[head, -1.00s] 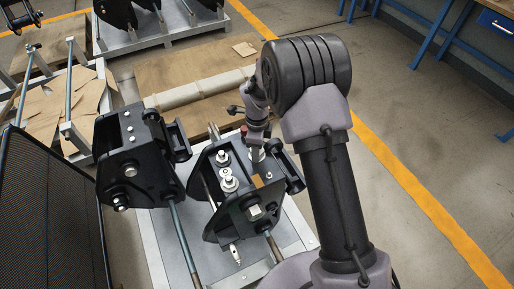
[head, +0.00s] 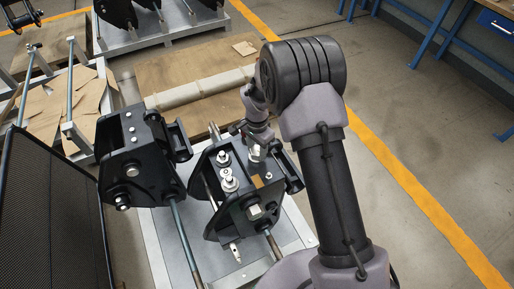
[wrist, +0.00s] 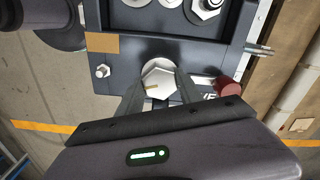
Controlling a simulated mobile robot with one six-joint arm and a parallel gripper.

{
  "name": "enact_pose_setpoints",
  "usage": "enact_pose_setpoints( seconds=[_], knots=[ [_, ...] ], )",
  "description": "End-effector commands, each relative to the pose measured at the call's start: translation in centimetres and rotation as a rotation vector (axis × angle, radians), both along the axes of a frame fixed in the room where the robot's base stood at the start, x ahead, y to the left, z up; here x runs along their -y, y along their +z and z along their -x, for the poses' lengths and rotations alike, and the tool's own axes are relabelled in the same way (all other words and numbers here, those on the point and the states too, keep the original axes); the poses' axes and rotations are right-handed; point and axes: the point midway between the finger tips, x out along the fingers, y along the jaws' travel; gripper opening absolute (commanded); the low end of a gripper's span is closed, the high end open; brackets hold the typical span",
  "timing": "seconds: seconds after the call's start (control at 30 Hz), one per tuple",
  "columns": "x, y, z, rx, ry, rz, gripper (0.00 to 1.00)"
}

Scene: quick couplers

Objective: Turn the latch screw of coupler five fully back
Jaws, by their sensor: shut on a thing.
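The latch screw (wrist: 158,77) shows in the wrist view as a bright hexagonal head with a small yellow-orange mark. My gripper (wrist: 160,86) is shut on it, with one dark finger on each side of the head. Coupler five (wrist: 205,60) is the dark plate around the screw; its lettering is partly hidden by the right finger, leaving only the last letters visible. In the head view the coupler (head: 222,190) stands on a pale frame, and my wrist comes down at its far right part. The fingertips are hard to make out there.
A red cap (wrist: 229,87) sits close to the right finger. A small bolt (wrist: 102,71) and a tan plate (wrist: 102,43) lie to the left. A second dark coupler (head: 140,160) stands left in the head view, beside a black mesh panel (head: 50,215).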

Motion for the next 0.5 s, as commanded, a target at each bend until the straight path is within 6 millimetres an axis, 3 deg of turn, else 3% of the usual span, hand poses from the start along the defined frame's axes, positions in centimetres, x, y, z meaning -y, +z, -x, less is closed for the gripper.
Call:
enact_pose_setpoints(
  seconds=[0.5],
  knots=[
    [-0.03, 0.14, -0.02, 0.001, 0.486, -0.001, 0.02]
  ],
)
